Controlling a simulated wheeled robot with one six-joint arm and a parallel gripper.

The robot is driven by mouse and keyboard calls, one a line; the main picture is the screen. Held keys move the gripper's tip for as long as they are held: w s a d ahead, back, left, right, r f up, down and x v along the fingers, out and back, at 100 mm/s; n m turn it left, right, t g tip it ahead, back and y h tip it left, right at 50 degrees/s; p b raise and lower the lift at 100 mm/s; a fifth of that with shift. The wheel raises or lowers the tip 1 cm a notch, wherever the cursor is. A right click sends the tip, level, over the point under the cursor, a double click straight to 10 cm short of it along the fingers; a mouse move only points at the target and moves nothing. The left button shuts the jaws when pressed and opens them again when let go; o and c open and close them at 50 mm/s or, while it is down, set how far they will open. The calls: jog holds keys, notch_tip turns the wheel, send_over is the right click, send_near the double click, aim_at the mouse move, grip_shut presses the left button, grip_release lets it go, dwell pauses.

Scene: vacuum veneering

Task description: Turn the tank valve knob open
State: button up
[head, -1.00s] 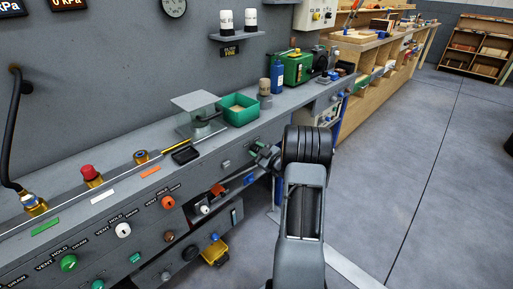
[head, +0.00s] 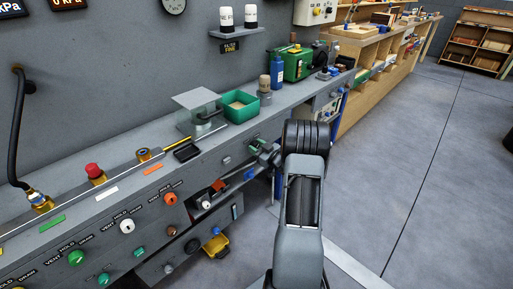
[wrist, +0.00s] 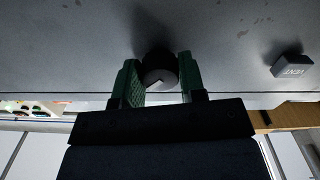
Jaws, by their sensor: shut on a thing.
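A dark round knob (wrist: 158,66) with a paler grey face shows in the wrist view, mounted on a grey panel. I take it to be the tank valve knob; no label on it can be read. My gripper (wrist: 158,86) has its green-padded fingers on either side of the knob, shut on it. In the head view my gripper (head: 264,153) is at the front face of the grey bench, and the knob cannot be made out there. A small mark shows on the knob's face, but I cannot tell how far it is turned.
A grey block marked VENT (wrist: 292,67) sits right of the knob in the wrist view. The bench front carries an orange knob (head: 171,199), a white knob (head: 127,226) and a green knob (head: 76,258). A green tray (head: 240,107) stands on top. Open floor lies to the right.

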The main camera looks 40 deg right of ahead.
jog(key=o, duration=0.9)
jog(key=s, duration=0.4)
jog(key=s+d+p, duration=0.1)
jog(key=s, duration=0.4)
jog(key=s+d+p, duration=0.1)
jog(key=s, duration=0.3)
jog(key=shift+s+d, duration=0.25)
jog(key=shift+s, duration=0.05)
